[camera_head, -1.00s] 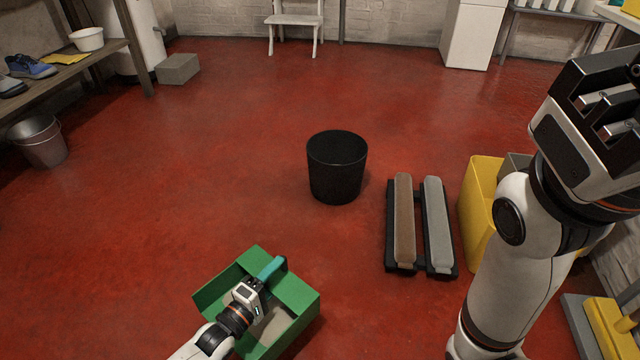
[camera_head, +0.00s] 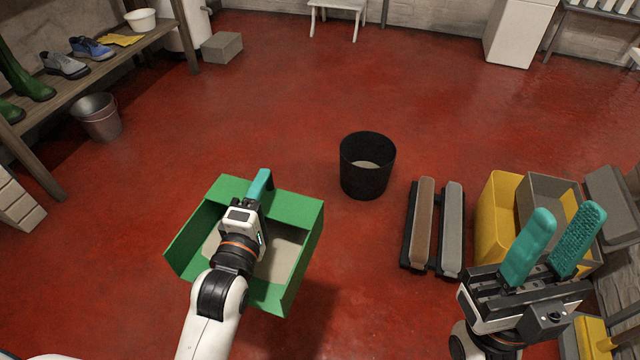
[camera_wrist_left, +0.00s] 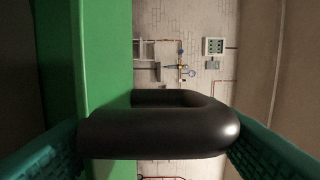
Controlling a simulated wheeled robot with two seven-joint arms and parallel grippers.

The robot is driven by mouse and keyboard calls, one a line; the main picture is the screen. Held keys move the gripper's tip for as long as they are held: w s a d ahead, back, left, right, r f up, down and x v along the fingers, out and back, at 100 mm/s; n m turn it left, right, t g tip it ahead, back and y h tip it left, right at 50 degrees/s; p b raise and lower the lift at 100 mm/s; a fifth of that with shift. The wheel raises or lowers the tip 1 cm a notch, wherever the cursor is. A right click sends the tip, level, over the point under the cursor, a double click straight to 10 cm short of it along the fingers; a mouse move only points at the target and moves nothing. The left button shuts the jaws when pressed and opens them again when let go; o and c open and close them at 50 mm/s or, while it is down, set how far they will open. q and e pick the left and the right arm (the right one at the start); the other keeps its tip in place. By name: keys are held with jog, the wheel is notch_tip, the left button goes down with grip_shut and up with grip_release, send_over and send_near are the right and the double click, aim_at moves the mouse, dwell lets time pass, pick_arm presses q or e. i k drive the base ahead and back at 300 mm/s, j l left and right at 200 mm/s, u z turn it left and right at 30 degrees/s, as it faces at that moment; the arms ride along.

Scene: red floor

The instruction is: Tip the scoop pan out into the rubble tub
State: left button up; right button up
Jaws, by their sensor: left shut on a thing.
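The green scoop pan (camera_head: 294,207) is at the lower left of the head view, with a pale beige-grey layer (camera_head: 276,262) inside. My left gripper (camera_head: 258,194) is shut on its black handle (camera_wrist_left: 165,132), a loop between the teal fingers in the left wrist view. A green wall of the pan stands left of the handle there. The black round tub (camera_head: 366,182), which I take as the rubble tub, stands on the floor right of and beyond the pan, apart from it. Something pale shows inside it. My right gripper (camera_head: 562,238) is open and empty at the lower right.
A black rack with a brown and a grey bar (camera_head: 452,230) lies right of the tub. A yellow bin (camera_head: 496,215) and a grey bin (camera_head: 548,192) stand beyond it. A shoe bench (camera_head: 75,92) and metal bucket (camera_head: 98,117) are at the left.

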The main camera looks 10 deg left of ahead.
aim_at(367, 158)
jog(key=i+j, duration=0.15)
jog(key=i, duration=0.4)
jog(key=i+j, duration=0.1)
jog(key=i, duration=0.45)
jog(key=i+z, duration=0.1)
jog(key=z, duration=0.35)
jog(key=i+j+z, duration=0.1)
jog(key=z, duration=0.3)
jog(key=i+j+z, duration=0.1)
jog(key=z, duration=0.35)
